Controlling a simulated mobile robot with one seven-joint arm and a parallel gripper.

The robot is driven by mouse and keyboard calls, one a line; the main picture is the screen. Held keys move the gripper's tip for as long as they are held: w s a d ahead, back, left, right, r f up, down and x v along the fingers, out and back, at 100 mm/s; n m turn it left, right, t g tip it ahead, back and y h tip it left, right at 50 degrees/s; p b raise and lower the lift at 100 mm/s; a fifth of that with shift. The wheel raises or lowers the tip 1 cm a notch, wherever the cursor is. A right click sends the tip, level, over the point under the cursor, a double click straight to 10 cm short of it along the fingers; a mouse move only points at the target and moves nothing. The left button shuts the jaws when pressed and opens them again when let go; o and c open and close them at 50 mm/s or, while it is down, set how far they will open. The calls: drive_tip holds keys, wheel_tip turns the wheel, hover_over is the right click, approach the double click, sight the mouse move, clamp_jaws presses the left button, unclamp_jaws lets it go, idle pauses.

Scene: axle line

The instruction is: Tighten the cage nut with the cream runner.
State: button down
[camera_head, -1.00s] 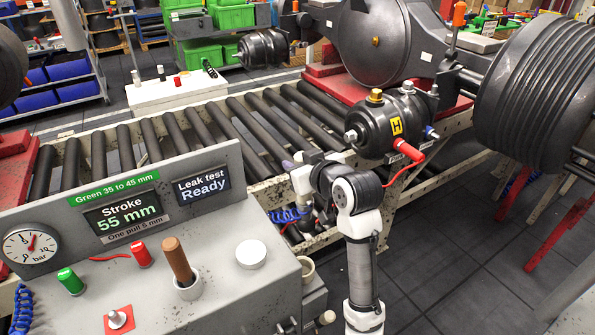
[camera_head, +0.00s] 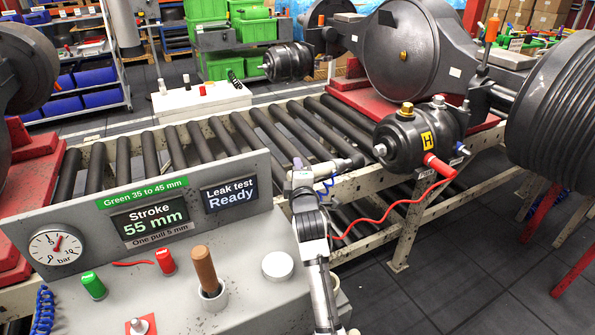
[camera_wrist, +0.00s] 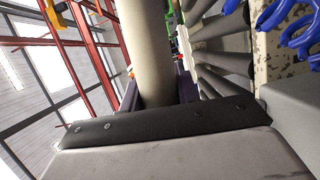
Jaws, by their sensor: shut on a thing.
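The black brake chamber (camera_head: 425,140) with a yellow H label hangs at the right of the roller line. A pale metal nut-like end (camera_head: 380,150), probably the cage nut, shows on its left end. My gripper (camera_head: 302,178) is left of the chamber, shut on the cream runner (camera_head: 340,164), which points right toward that end. The runner's tip is close to the nut; I cannot tell whether they touch.
A red hose (camera_head: 395,203) loops from the chamber to behind my arm. The grey console (camera_head: 120,270), reading Stroke 55 mm and Leak test Ready, stands at front left.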

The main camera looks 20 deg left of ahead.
sight(327, 169)
drive_tip(key=shift+a+f+n, duration=0.15)
drive_tip(key=shift+a+n, duration=0.25)
drive_tip(key=shift+a, duration=0.1)
drive_tip(key=w+d+b, duration=0.2)
drive_tip(key=w+d, duration=0.2)
idle(0.6)
drive_tip(key=shift+b, duration=0.45)
